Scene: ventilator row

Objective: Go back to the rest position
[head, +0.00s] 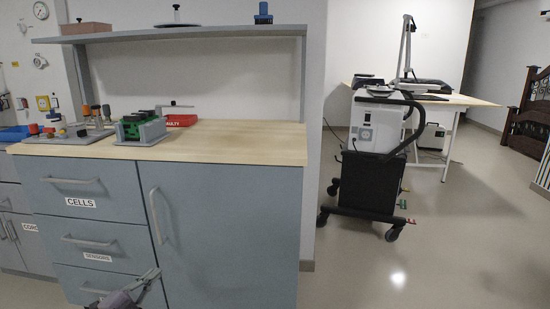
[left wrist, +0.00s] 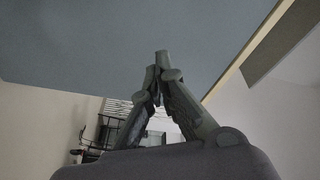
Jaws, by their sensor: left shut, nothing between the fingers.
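My left gripper (head: 148,279) is low in front of the blue-grey cabinet (head: 235,230), near the bottom drawers, at the lower edge of the head view. In the left wrist view its two fingers (left wrist: 160,58) meet at the tips, with nothing between them. A large blue-grey surface fills the upper part of that view behind the fingertips. I cannot tell from this whether the gripper touches the cabinet. My right gripper is not in view.
The wooden worktop (head: 240,142) holds a green-and-grey fixture (head: 140,129) and a red FAULTY tray (head: 181,121). A shelf (head: 200,33) runs above. A wheeled ventilator cart (head: 372,180) stands to the right before a table (head: 470,101). Floor at the right front is clear.

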